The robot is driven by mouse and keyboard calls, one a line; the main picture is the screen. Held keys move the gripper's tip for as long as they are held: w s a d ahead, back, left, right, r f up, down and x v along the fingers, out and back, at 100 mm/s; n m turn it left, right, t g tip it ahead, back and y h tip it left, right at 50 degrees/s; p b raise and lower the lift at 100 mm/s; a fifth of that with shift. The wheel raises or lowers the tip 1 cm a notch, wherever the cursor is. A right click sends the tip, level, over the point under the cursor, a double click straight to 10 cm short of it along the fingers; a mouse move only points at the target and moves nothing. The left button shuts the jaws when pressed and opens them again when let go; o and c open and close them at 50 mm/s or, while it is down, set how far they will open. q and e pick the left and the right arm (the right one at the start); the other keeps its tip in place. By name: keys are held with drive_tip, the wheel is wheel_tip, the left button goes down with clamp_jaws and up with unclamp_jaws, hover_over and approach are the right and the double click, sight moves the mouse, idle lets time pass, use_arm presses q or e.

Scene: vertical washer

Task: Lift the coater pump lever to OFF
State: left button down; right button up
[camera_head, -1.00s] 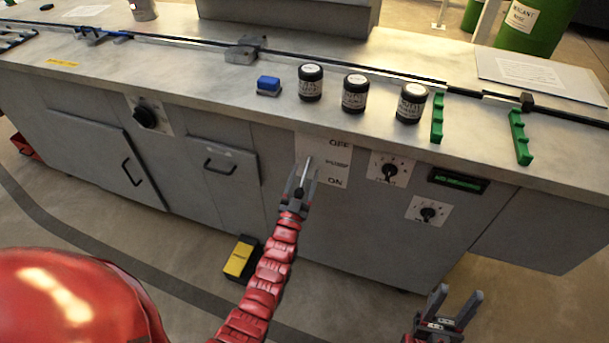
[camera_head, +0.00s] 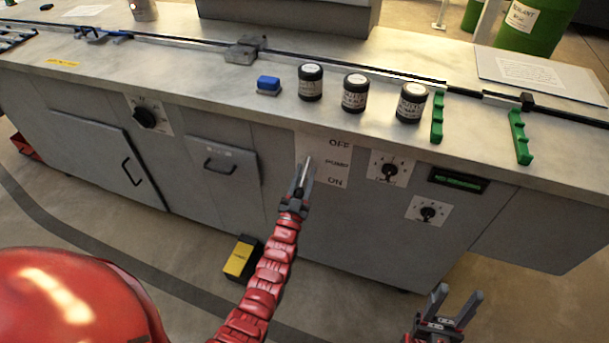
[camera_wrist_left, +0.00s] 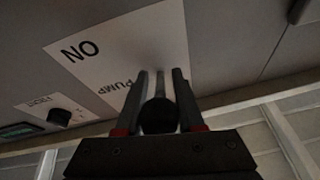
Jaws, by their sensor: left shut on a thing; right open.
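The pump lever (camera_head: 306,164) is a slim light metal rod on a white plate (camera_head: 332,160) marked OFF at the top, PUMP in the middle and ON at the bottom. The plate is on the front of the grey cabinet. My left gripper (camera_head: 301,180) is at the lever, its fingers closed on it from both sides. In the left wrist view the lever's dark round end (camera_wrist_left: 159,116) sits between the two fingers. The fingers hide part of the lever. My right gripper (camera_head: 457,303) is open and empty at the lower right, away from the cabinet.
Two dial knobs (camera_head: 389,169) (camera_head: 428,213) and a green display (camera_head: 458,181) are right of the plate. A drawer handle (camera_head: 220,167) is to the left. Several dark jars (camera_head: 355,93) stand on the worktop (camera_head: 190,80) above. A yellow-topped pedal (camera_head: 241,258) is on the floor.

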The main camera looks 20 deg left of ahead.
sight(308, 159)
idle(0.9)
use_arm(q)
drive_tip(key=shift+s+r+g+p, duration=0.1)
drive_tip(key=shift+r+g+p, duration=0.2)
drive_tip(key=shift+p, duration=0.4)
drive_tip(key=r+g+p, duration=0.1)
drive_tip(key=g+p, duration=0.1)
drive_tip(key=r+g+p, duration=0.1)
drive_tip(key=g+p, duration=0.1)
drive_tip(key=p, duration=0.1)
drive_tip(key=r+g+p, duration=0.1)
drive_tip(key=g+p, duration=0.1)
drive_tip(key=shift+s+r+p, duration=0.3)
drive_tip(key=shift+s, duration=0.05)
drive_tip(key=shift+r+g+p, duration=0.25)
drive_tip(key=shift+g+p, duration=0.35)
drive_tip(key=shift+g, duration=0.4)
drive_tip(key=shift+w+r+g+p, duration=0.2)
drive_tip(key=shift+r+g+p, duration=0.2)
drive_tip(key=shift+g, duration=0.3)
drive_tip(key=shift+w+r+g+p, duration=0.15)
drive_tip(key=shift+g+p, duration=0.3)
drive_tip(key=shift+g, duration=0.55)
drive_tip(key=c, duration=0.6)
unclamp_jaws()
